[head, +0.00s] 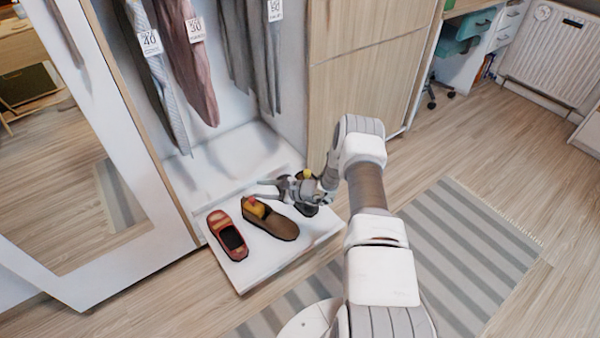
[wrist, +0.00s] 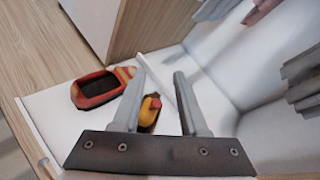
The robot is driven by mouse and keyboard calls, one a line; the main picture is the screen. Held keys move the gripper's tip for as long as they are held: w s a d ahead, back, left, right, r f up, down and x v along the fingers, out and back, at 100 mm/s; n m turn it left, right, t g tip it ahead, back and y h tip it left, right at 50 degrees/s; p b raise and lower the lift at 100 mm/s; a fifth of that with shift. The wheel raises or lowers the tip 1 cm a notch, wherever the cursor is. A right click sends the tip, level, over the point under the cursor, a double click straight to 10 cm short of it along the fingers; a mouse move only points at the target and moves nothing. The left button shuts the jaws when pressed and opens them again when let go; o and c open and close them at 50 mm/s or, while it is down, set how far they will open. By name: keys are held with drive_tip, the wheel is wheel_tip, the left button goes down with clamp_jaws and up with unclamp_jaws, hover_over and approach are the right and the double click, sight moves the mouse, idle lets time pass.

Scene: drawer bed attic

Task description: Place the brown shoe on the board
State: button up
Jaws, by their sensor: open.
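The brown shoe (head: 272,220) lies on the white board (head: 240,277) at the foot of the open wardrobe, beside a red shoe (head: 228,238). My gripper (head: 261,189) is open, just behind the brown shoe in the head view, and appears empty. Most of the brown shoe is hidden there by my gripper. The red shoe (wrist: 100,88) is left of the fingers.
Clothes (head: 190,60) with tags hang above the board. A wooden wardrobe panel (head: 360,80) stands to the right, and a mirrored sliding door (head: 65,150) to the left. A striped rug (head: 450,260) lies on the open floor at right.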

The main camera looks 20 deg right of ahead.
drive_tip(key=s+a+r+n+g, duration=0.1)
drive_tip(key=a+r+n+g, duration=0.2)
drive_tip(key=r, duration=0.7)
drive_tip(key=s+a+r+n+g, duration=0.1)
drive_tip(key=a+r+n, duration=0.1)
drive_tip(key=r+n, duration=0.5)
drive_tip(key=s+a+r+n+g+h, duration=0.15)
drive_tip(key=s+r, duration=0.25)
drive_tip(key=r, duration=0.4)
drive_tip(key=s+a+r+n+g, duration=0.2)
drive_tip(key=s+r, duration=0.2)
drive_tip(key=r, duration=0.4)
drive_tip(key=s+d+r+n+t+h, duration=0.1)
drive_tip(key=s+r, duration=0.3)
drive_tip(key=s, duration=0.5)
drive_tip(key=s+d+r+n+t+h, duration=0.1)
drive_tip(key=s+d+r+n+h, duration=0.2)
drive_tip(key=s, duration=0.6)
drive_tip(key=s+d+r+n+t+h, duration=0.1)
drive_tip(key=s+r+n+h, duration=0.3)
drive_tip(key=s, duration=0.5)
wheel_tip(320, 180, up, 3)
drive_tip(key=shift+s+d+f+t, duration=0.15)
drive_tip(key=shift+d+t, duration=0.2)
drive_tip(key=shift+d, duration=0.45)
drive_tip(key=shift+h, duration=0.25)
